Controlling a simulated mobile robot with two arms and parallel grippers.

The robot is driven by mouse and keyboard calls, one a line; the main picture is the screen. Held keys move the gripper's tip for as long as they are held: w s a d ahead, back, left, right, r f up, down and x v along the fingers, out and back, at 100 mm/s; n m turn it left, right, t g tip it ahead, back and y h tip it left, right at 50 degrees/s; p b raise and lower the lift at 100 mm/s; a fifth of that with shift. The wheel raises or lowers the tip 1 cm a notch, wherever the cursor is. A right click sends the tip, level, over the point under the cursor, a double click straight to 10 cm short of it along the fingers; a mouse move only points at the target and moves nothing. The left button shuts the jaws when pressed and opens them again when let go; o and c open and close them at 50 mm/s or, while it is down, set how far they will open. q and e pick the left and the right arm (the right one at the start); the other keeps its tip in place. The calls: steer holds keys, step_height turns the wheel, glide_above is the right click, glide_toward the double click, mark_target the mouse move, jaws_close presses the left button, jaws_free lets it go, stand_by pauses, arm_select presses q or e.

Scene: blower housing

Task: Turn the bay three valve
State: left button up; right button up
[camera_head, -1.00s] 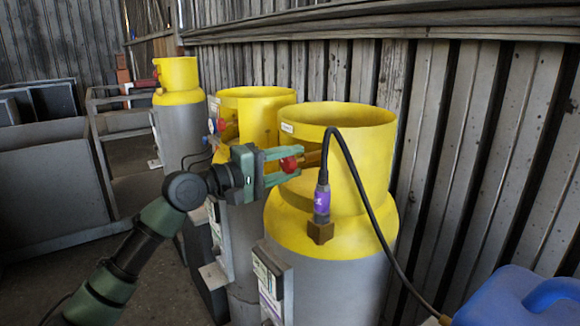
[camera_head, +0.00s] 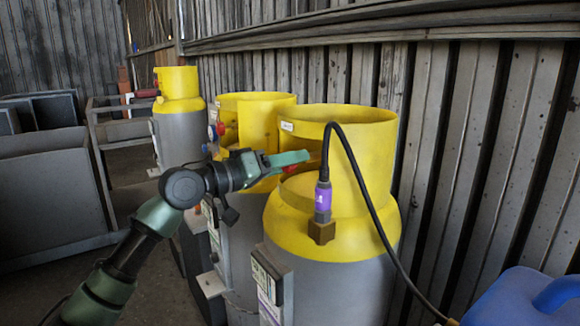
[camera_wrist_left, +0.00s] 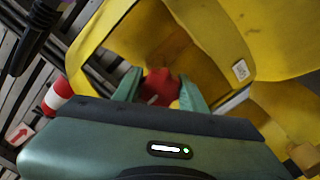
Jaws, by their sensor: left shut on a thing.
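The nearest gas cylinder (camera_head: 335,272) is grey with a yellow shoulder and a yellow open collar. Its red valve knob (camera_head: 290,169) sits at the collar's opening, mostly hidden behind a finger. My left gripper (camera_head: 298,160) reaches in from the left and is shut on this knob. In the left wrist view the red knob (camera_wrist_left: 160,85) shows between the two green fingers, inside the yellow collar (camera_wrist_left: 205,35). I cannot read any bay number. My right gripper is not in view.
A black hose with a purple-banded connector (camera_head: 323,197) arches over the near collar. Two more yellow-topped cylinders stand behind, the middle one (camera_head: 260,112) and the far one (camera_head: 180,85). A corrugated wall (camera_head: 480,150) is close on the right. A blue container (camera_head: 525,300) is at lower right.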

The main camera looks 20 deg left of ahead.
arm_select(q)
steer(key=shift+f+m, duration=0.2)
steer(key=shift+m, duration=0.2)
steer(key=o, duration=1.4)
steer(key=shift+c, duration=0.2)
steer(key=shift+r, duration=0.1)
steer(key=b+v, duration=0.3)
steer(key=v, duration=0.4)
steer(key=shift+s+a, duration=0.25)
steer(key=shift+s, duration=0.1)
